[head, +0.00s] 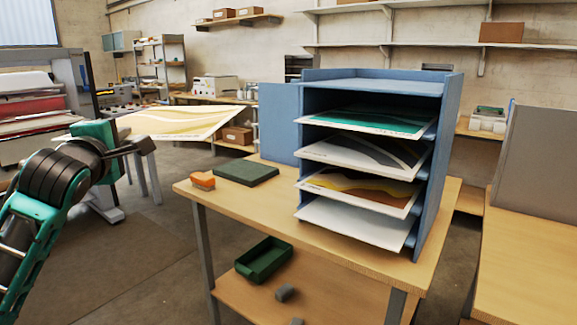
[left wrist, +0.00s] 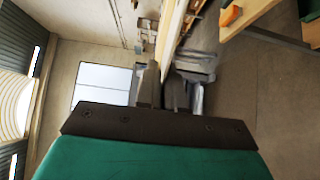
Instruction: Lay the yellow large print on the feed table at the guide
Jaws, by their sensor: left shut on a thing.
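The yellow large print (head: 185,122) is a pale sheet with yellow wave shapes. It is held out nearly flat in the air, left of the blue sorter. My left gripper (head: 138,147) is shut on its near edge. In the left wrist view the print shows edge-on as a thin pale strip (left wrist: 171,38) rising from between the fingers of the left gripper (left wrist: 162,88). The laminator (head: 38,100), with red and pale rolls, stands at the far left, cut by the picture edge. Its feed table and guide cannot be made out. My right gripper is not in view.
A blue sorter (head: 451,120) holding several prints stands on a wooden table (head: 240,215). An orange object (head: 203,180) and a dark green pad (head: 246,174) lie on that table. A green bin (head: 264,259) sits on its lower shelf. Open floor (head: 140,240) lies left of the table.

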